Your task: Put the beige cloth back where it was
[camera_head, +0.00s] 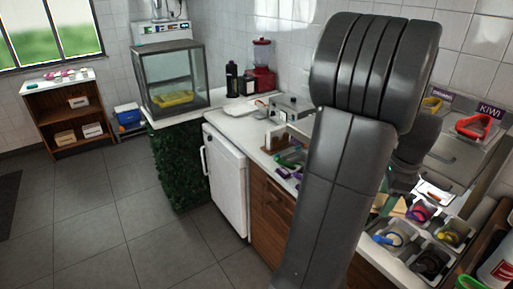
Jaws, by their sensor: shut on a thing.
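My arm fills the centre right of the head view and hides much of the counter. The end of my gripper (404,183) shows only in part behind the arm, low over the counter with the topping containers. It is shut, and a small beige patch, which looks like the beige cloth (398,206), shows just below it. The arm covers the rest of the cloth and the fingertips. Whether the cloth touches the counter cannot be told.
A glass display case (172,78), red blender (262,68) and wooden shelf (70,115) stand further left.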

